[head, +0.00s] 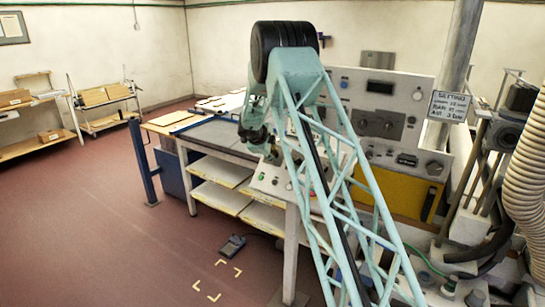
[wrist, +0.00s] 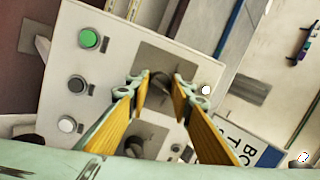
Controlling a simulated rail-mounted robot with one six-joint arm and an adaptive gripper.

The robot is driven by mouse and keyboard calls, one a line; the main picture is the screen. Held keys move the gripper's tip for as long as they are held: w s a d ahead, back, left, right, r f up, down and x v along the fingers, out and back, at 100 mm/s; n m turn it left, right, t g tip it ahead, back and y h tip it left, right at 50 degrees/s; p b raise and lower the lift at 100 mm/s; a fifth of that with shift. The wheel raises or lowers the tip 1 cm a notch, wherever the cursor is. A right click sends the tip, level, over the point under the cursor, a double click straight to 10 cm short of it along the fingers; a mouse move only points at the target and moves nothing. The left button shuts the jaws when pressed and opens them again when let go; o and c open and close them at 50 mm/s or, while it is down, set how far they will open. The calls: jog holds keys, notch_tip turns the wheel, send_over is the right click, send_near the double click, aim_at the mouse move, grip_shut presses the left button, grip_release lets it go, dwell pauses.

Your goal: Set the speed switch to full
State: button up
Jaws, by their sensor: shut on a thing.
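A tilted pale control box (wrist: 105,60) fills the middle of the wrist view. It carries a green button (wrist: 88,38), a black button (wrist: 77,83), a white button (wrist: 67,124) and dark square switch plates. My gripper (wrist: 160,82) reaches down to the upper plate, with its two yellow-sided fingers shut on a dark switch knob (wrist: 159,86) between the tips. The knob's setting and labels are not readable. A second dark switch (wrist: 140,143) shows lower down, partly between the fingers. In the head view, the control box (head: 272,183) sits at the bench's front corner, partly behind my arm.
A large panel (head: 385,110) with dials and a display stands behind the bench. A handwritten sign (head: 449,106) hangs there. A blue post (head: 143,165) stands left of the bench. Ducts and a ribbed hose (head: 524,180) crowd the right. The red floor at left is clear.

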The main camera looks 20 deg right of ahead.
jog(key=m+b, duration=0.3)
jog(key=m, duration=0.1)
jog(key=shift+f+m+h, duration=0.15)
jog(key=shift+m+h, duration=0.15)
jog(key=shift+m+h+b, duration=0.3)
jog(key=shift+m+b, duration=0.9)
jog(key=shift+m, duration=0.6)
jog(key=o, duration=0.8)
jog(key=shift+o, duration=0.2)
jog(key=shift+a+r, duration=0.15)
jog(key=shift+r, duration=0.1)
jog(key=v, duration=1.1)
jog(key=shift+s+a+r, duration=0.2)
